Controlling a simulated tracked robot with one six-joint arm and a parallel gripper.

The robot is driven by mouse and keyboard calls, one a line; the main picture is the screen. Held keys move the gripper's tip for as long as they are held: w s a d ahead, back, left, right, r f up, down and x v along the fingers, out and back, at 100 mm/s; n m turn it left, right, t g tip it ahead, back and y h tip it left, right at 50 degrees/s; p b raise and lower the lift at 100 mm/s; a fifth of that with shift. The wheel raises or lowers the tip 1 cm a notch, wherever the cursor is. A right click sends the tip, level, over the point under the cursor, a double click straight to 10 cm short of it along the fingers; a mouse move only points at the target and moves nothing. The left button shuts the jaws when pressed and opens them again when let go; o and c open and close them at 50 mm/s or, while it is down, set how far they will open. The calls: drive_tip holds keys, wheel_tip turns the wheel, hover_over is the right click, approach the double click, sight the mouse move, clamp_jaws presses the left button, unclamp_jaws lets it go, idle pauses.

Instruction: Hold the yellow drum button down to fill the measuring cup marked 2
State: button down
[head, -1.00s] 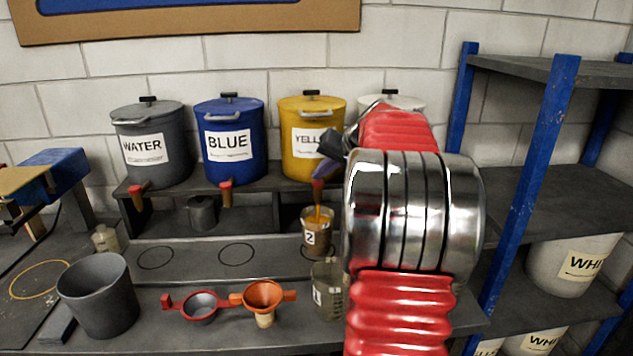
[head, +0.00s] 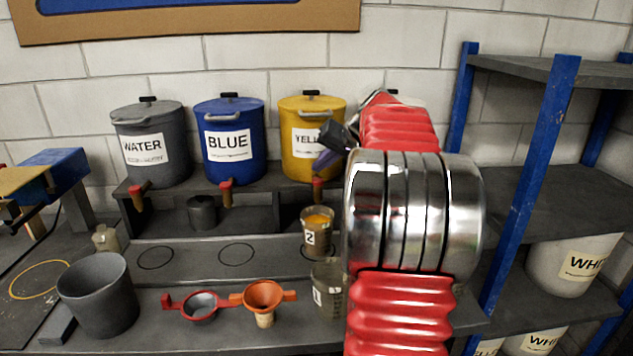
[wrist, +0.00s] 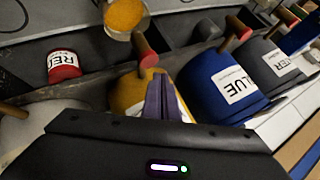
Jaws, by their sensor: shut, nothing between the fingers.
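The yellow drum (head: 300,112) stands on the rack shelf, its label partly hidden by my arm. Its red-tipped tap button (head: 318,183) sticks out at the front and also shows in the wrist view (wrist: 146,48). The measuring cup marked 2 (head: 312,238) stands upright below it, holding orange-yellow liquid near the rim; it also shows in the wrist view (wrist: 124,14). No stream runs into it. My gripper (head: 328,160) is shut and empty, its purple fingers (wrist: 163,98) close to the button, just above it in the head view, with a small gap.
Blue (head: 229,170) and water (head: 150,172) drums stand to the left. Another measuring cup (head: 328,290), an orange funnel (head: 263,295), a red strainer (head: 201,306) and a grey bucket (head: 98,295) are in front. A blue-post shelf (head: 535,180) stands right.

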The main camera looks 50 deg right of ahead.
sight(318, 182)
drive_tip(key=shift+r, duration=2.25)
drive_tip(key=shift+a, duration=0.1)
drive_tip(key=shift+a, duration=0.35)
drive_tip(key=s+a+f+n+g+y, duration=0.1)
drive_tip(key=s+a+f+n, duration=0.1)
drive_tip(key=a, duration=1.2)
drive_tip(key=s+a+f+n+g, duration=0.1)
drive_tip(key=s+a+f+n, duration=0.15)
drive_tip(key=a, duration=1.25)
drive_tip(key=s+a+f+n, duration=0.2)
drive_tip(key=s+a+f, duration=0.4)
drive_tip(key=s, duration=0.3)
drive_tip(key=s+a+f+n+g, duration=0.1)
drive_tip(key=s+a+f+n, duration=0.2)
drive_tip(key=s+a, duration=0.6)
wheel_tip(318, 182, down, 3)
drive_tip(key=shift+a+r+g, duration=0.15)
drive_tip(key=shift+a+g, duration=0.1)
drive_tip(key=shift+g, duration=0.05)
